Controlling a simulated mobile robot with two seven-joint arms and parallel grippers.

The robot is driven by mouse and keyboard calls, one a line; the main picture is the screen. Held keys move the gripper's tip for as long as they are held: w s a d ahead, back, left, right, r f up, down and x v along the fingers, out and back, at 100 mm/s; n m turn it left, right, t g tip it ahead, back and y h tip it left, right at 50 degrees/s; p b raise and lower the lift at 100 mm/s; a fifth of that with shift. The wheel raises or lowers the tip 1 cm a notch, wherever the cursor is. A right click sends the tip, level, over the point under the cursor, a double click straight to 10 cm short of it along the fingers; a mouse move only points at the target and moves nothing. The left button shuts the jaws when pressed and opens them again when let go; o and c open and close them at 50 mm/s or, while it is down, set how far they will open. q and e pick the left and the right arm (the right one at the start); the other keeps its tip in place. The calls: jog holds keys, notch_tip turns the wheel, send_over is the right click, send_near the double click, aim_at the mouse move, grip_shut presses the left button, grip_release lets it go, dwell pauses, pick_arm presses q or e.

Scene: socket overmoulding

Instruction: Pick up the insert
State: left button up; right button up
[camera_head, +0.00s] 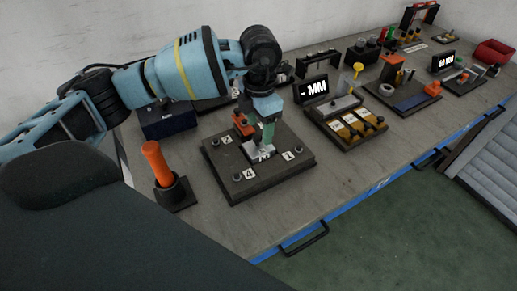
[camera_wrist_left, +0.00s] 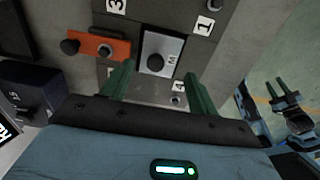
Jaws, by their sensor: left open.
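A silver block marked M with a round dark knob (camera_wrist_left: 157,62) sits on the dark numbered board; it looks like the insert. In the head view the silver block (camera_head: 262,152) is partly hidden by my left gripper (camera_head: 266,133). In the left wrist view my left gripper (camera_wrist_left: 160,92) is open and empty, its two green fingers apart near the block's lower end. An orange piece (camera_wrist_left: 97,46) with dark knobs lies beside the block; it also shows in the head view (camera_head: 242,123). A dark two-pronged shape at the wrist view's right seems to be my right gripper (camera_wrist_left: 283,100), small and unclear.
The board (camera_head: 225,185) has posts and number tags at its corners. An orange-handled tool (camera_head: 157,162) stands in a black holder to its left. A display stand marked MM (camera_head: 315,88) and yellow pieces are to the right. The bench front is clear.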

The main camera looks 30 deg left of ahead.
aim_at(259, 138)
pick_arm(q)
notch_tip(259, 138, down, 5)
jog(key=shift+s+f, duration=0.1)
pick_arm(e)
jog(key=shift+w+r, duration=0.35)
jog(key=shift+w, duration=0.35)
pick_arm(q)
jog(key=c, duration=1.1)
pick_arm(e)
jog(key=shift+s, duration=0.5)
pick_arm(q)
jog(key=shift+r, duration=0.2)
